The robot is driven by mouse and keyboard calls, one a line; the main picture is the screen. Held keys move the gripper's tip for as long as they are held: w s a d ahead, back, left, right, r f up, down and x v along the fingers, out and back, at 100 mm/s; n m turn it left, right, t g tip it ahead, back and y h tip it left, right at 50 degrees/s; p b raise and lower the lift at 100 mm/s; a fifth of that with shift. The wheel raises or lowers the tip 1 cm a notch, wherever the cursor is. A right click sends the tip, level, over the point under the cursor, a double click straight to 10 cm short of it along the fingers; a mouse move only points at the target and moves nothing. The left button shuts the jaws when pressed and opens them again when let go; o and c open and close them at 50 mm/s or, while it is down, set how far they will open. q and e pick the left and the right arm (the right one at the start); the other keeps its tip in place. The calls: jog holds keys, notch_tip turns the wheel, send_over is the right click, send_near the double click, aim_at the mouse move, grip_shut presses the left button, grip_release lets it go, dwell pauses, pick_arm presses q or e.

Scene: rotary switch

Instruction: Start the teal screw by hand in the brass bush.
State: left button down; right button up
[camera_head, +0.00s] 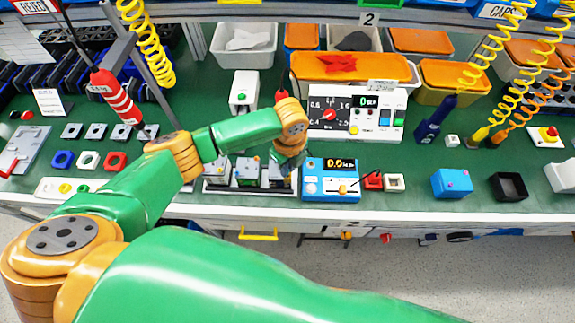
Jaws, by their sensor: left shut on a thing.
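My left arm reaches in from the bottom and left, and my left gripper (286,176) points down over the bench. It is small in view and partly covered by my wrist. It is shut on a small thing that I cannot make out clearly. The gripper is at the right end of a white rack (230,190) that carries several grey blocks, just left of a blue box with a display (331,181). I cannot pick out the teal screw or the brass bush for certain. My right gripper is not in view.
A white instrument (352,114) with a dial and display stands behind. Orange and white bins line the back. A red screwdriver (116,97) hangs at the left. A blue block (452,183) and a black tray (508,186) sit right. Green bench is bare between them.

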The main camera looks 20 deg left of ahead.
pick_arm(q)
jog(key=shift+f, duration=0.6)
dwell(0.4)
jog(key=shift+r+m, duration=0.1)
jog(key=shift+m, duration=2.8)
